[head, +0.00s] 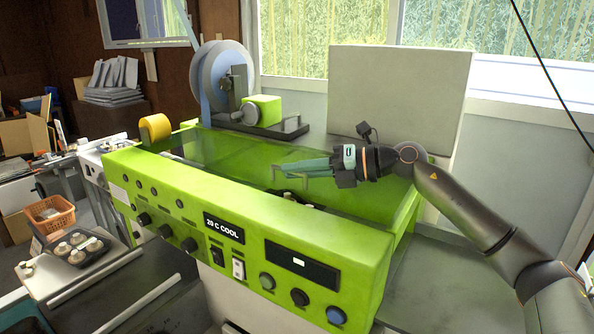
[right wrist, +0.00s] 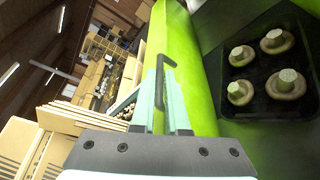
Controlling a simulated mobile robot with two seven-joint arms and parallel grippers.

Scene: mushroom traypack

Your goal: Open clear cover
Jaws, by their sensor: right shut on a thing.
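The clear cover (head: 225,160) is a see-through panel lying over the top opening of the green machine (head: 250,235). Its thin handle (right wrist: 162,70) shows dark between my fingers in the right wrist view. My right gripper (head: 284,172) reaches in from the right above the cover, and its pale green fingers (right wrist: 166,105) are shut on the handle. A black tray (right wrist: 240,108) with several mushrooms shows inside the machine in the right wrist view; in the head view my gripper and the machine's front hide most of it. My left gripper is out of view.
A film roll (head: 222,80) stands at the machine's back left, with a yellow roller (head: 155,128) at its left end. A grey panel (head: 400,95) stands upright behind my right gripper. Another mushroom tray (head: 76,262) and an orange basket (head: 50,215) are at the left.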

